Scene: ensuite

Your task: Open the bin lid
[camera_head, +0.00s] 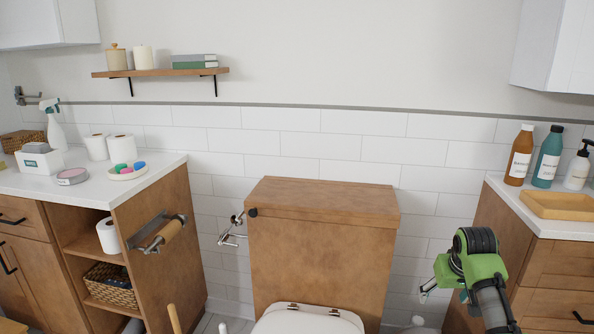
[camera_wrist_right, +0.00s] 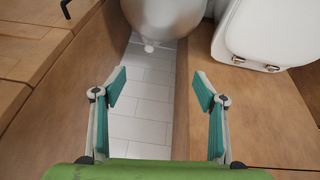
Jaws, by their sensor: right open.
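A rounded, shiny grey metal bin (camera_wrist_right: 175,12) shows at the top of the right wrist view, between the toilet and a wooden cabinet. A small pale knob or tab (camera_wrist_right: 149,47) sticks out at its near edge. Its full shape is cut off by the picture edge. In the head view only a small grey-white top, seemingly the bin's (camera_head: 418,322), shows at the bottom edge. My right gripper (camera_head: 443,293) is in front of the right cabinet. In the right wrist view its fingers (camera_wrist_right: 160,88) are spread and empty, apart from the bin. My left gripper is out of view.
The white toilet (camera_head: 308,322) and its wooden tank box (camera_head: 320,240) stand left of my right gripper. The right cabinet (camera_head: 545,270) carries bottles and a wooden tray (camera_head: 560,206). A narrow strip of tiled floor (camera_wrist_right: 142,95) lies free between the wooden sides.

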